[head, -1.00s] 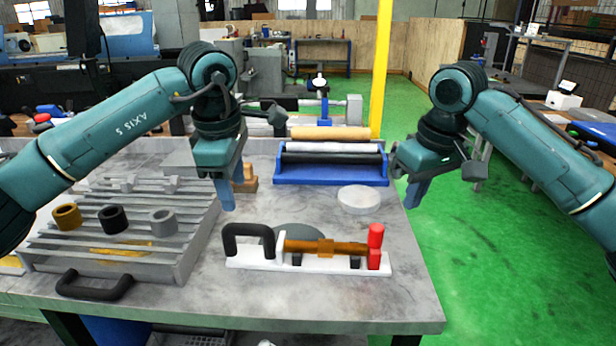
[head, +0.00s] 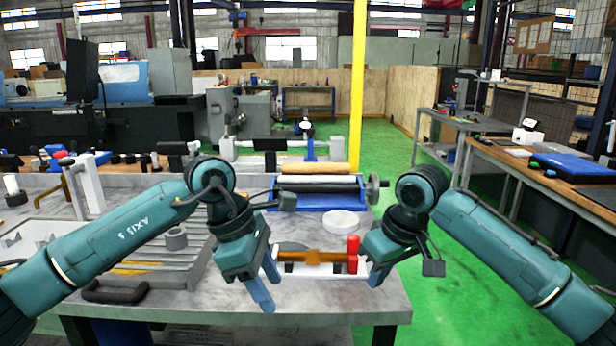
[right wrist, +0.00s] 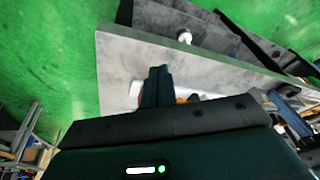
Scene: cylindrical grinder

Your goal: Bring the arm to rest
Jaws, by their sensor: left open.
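My left gripper (head: 267,286) is in front of the grey bench top (head: 330,299) in the head view, left of the white fixture with the brown bar (head: 312,257) and red end (head: 352,254). Its blue fingers point down, apart and empty. My right gripper (head: 377,276) hangs at the bench's right edge, just right of the red end. Its fingers look together in the right wrist view (right wrist: 157,86), with nothing seen between them. Both arms are bent, elbows out to the sides. The left gripper hides part of the fixture.
A blue stand with rolls (head: 320,200) and a round pale disc (head: 341,222) are behind the fixture. Green floor (head: 455,300) is open right of the bench.

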